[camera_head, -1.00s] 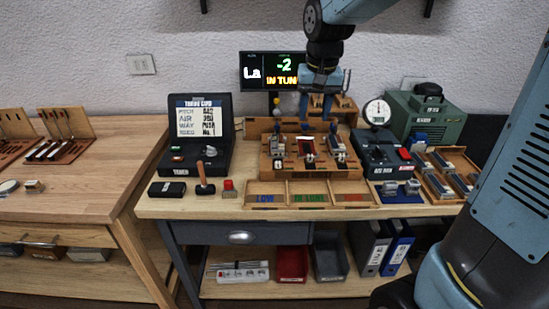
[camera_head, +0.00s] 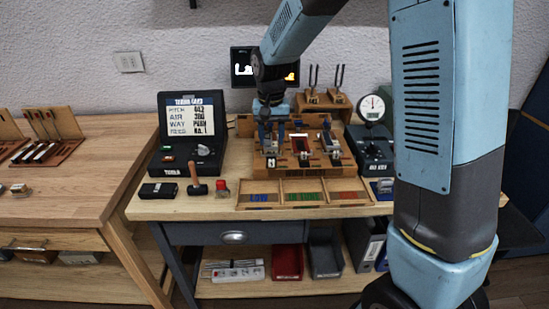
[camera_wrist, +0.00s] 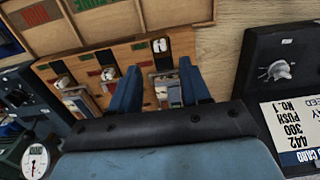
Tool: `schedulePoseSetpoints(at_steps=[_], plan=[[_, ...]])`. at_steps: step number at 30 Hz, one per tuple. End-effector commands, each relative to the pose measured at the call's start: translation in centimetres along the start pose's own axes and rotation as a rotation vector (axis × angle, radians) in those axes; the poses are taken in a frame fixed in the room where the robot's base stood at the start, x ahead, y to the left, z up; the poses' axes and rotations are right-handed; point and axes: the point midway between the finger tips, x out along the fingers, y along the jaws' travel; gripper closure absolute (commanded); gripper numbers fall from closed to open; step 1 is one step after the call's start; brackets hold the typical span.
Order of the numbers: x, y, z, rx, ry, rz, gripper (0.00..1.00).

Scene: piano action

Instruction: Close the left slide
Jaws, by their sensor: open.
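The wooden slide block (camera_head: 307,164) stands on the workbench with three metal slides in a row. The left slide (camera_wrist: 167,88) shows between my fingers in the wrist view; in the head view my gripper covers most of it. My gripper (camera_head: 272,133) points down over the left end of the block. In the wrist view my gripper (camera_wrist: 158,88) is open, one blue finger on each side of the left slide. I cannot tell whether the fingers touch it. The middle slide (camera_head: 301,145) and the right slide (camera_head: 330,142) stand to its right.
A tray (camera_head: 304,193) with coloured labels lies in front of the block. A black case (camera_head: 190,130) with a text card stands to the left, a dial gauge (camera_head: 371,108) to the right. A display (camera_head: 243,66) and a fork stand (camera_head: 322,102) are behind.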

Motion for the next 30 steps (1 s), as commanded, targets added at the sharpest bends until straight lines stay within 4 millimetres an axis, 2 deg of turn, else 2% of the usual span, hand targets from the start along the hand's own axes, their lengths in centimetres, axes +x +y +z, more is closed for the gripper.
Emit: schedulePoseSetpoints(at_steps=[3,9,15,27,30], plan=[[2.2,0.0,0.1,-0.001,-0.003,0.001,0.53],[5.4,-0.1,0.1,-0.002,-0.003,0.001,0.53],[7.4,-0.1,0.0,-0.002,-0.001,0.0,0.53],[7.9,-0.1,0.0,-0.001,0.001,0.0,0.53],[7.9,-0.1,0.0,-0.001,0.001,0.0,0.62]])
